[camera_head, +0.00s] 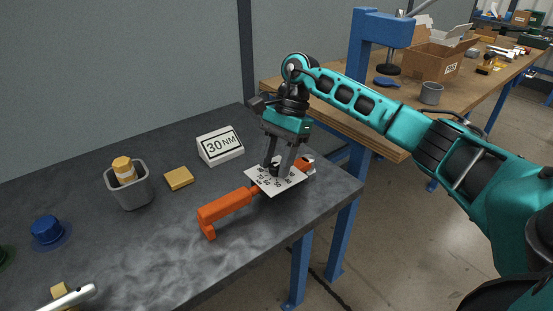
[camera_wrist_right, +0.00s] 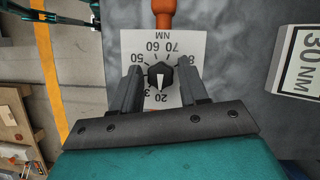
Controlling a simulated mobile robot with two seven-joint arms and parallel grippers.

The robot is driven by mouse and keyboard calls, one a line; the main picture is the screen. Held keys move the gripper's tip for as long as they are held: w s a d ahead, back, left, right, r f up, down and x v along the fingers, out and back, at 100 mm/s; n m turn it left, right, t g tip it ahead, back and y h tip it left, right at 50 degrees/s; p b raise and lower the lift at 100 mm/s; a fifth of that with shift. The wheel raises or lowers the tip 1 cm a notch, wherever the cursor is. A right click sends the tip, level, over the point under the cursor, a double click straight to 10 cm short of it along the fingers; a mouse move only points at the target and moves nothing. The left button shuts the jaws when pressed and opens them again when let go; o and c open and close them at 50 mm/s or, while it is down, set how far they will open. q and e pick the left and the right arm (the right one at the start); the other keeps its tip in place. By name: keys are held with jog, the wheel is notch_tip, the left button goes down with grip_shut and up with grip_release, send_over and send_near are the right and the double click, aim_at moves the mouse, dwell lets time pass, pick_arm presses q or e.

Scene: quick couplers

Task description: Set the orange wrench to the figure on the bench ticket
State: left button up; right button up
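The orange wrench (camera_head: 226,205) lies on the dark bench, its handle toward the lower left in the head view. A white dial plate (camera_head: 262,175) with black figures sits on it. In the right wrist view the black knob (camera_wrist_right: 160,70) has a white pointer aimed down the picture, near the figure 20. My right gripper (camera_head: 279,165) is over the dial, its fingers on either side of the knob with small gaps; it also shows in the wrist view (camera_wrist_right: 161,78). The bench ticket (camera_head: 222,147) reads 30 NM. My left gripper is not in view.
A grey cup (camera_head: 131,193) holding an orange-yellow item, a yellow block (camera_head: 179,178) and a blue knob-like piece (camera_head: 47,230) stand left of the wrench. A white rod-shaped thing (camera_head: 72,297) is at the lower left. The bench's right edge is close beyond the dial.

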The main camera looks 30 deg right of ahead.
jog(key=c, duration=0.8)
jog(key=shift+o, duration=0.2)
jog(key=shift+m, duration=0.4)
jog(key=m+t, duration=0.1)
jog(key=m, duration=0.1)
jog(key=shift+s+d+m, duration=0.1)
jog(key=shift+m, duration=0.2)
jog(key=shift+m+t, duration=1)
jog(key=shift+m, duration=1.2)
jog(key=o, duration=1.1)
jog(key=shift+r, duration=0.1)
